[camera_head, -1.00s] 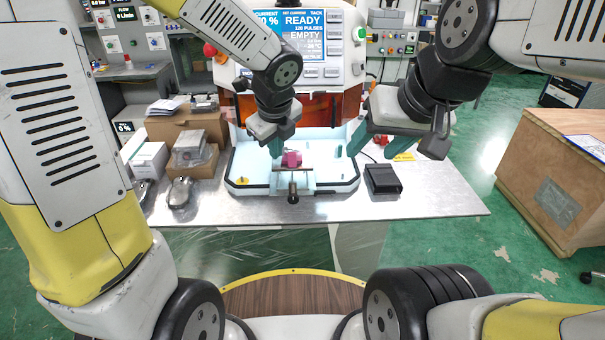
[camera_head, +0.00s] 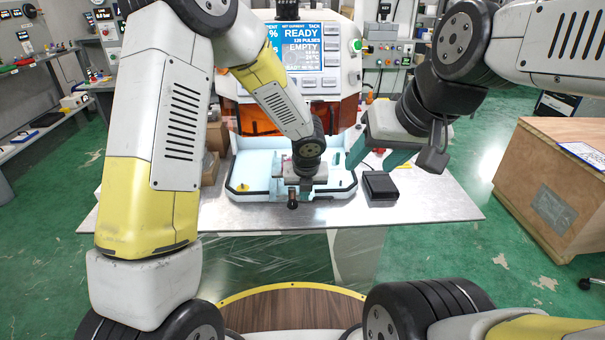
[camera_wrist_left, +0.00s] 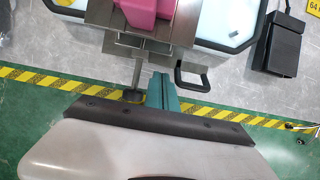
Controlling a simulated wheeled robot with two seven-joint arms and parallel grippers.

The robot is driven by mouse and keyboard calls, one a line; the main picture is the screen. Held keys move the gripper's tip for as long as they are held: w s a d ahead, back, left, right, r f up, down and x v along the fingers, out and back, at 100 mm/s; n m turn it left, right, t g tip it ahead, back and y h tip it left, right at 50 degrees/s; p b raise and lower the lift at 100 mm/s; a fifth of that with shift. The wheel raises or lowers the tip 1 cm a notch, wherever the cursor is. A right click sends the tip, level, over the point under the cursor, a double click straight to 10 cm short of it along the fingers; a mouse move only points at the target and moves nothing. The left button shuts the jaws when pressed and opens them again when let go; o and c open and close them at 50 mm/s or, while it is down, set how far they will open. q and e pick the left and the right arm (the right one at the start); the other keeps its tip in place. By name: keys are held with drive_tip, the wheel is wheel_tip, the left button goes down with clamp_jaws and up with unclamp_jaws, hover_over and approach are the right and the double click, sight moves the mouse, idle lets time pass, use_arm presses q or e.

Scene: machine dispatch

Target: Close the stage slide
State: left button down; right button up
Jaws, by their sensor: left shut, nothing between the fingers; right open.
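The metal stage slide (camera_wrist_left: 160,50) sticks out at the front of the machine's white tray (camera_head: 240,194), with a pink part (camera_wrist_left: 148,14) on it. A rod with a dark round knob (camera_wrist_left: 133,95) points out from its front; the knob also shows in the head view (camera_head: 292,204). A black loop handle (camera_wrist_left: 205,82) is beside it. My left gripper (camera_wrist_left: 162,82) is shut and empty, its teal fingers at the slide's front between knob and handle; contact cannot be told. In the head view, its wrist covers much of the slide. My right gripper (camera_head: 378,160) is open and empty, right of the tray.
The machine's screen (camera_head: 297,45) reads READY and EMPTY. A black box (camera_head: 380,186) lies on the table right of the tray. Brown cartons (camera_head: 212,165) are on the left, partly behind my left arm. A wooden crate (camera_head: 550,190) stands at the right.

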use_arm(q)
drive_tip(key=shift+w+r, duration=0.15)
drive_tip(key=shift+w, duration=1.45)
drive_tip(key=w, duration=0.8)
drive_tip(key=shift+w, duration=0.15)
use_arm(e)
drive_tip(key=shift+w, duration=1)
